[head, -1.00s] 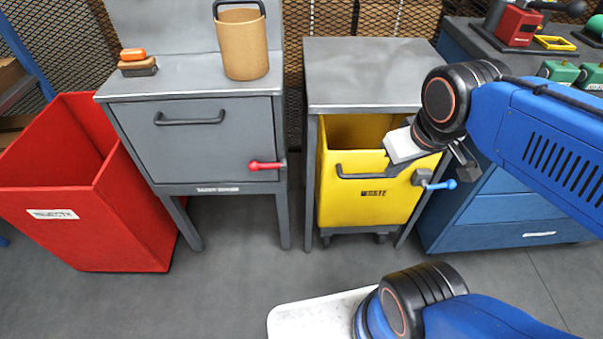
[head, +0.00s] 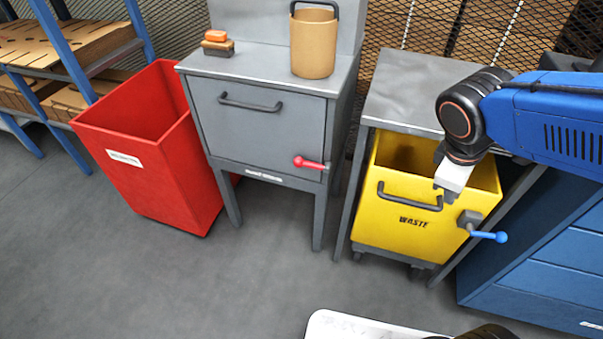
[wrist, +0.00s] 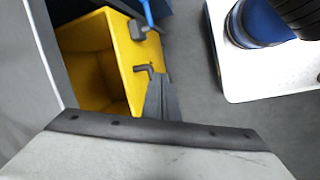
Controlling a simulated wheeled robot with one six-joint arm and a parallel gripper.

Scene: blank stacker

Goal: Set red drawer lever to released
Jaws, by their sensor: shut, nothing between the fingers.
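The red lever (head: 309,163) sits at the right edge of the grey drawer front (head: 266,119) of the left cabinet. It lies roughly level, its red handle pointing left. My gripper (head: 447,193) is in front of the yellow waste bin (head: 400,226), well to the right of the red lever and apart from it. In the wrist view the shut fingers (wrist: 161,100) show in front of the yellow bin (wrist: 95,60). The red lever is not in the wrist view. A blue lever (head: 489,235) on the bin's right side points right.
A red bin (head: 165,172) stands left of the cabinet. A tan cup (head: 314,45) and a brush (head: 217,45) are on the cabinet top (head: 262,72). Blue drawers (head: 550,255) stand at the right. The floor (head: 245,270) before the cabinet is clear.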

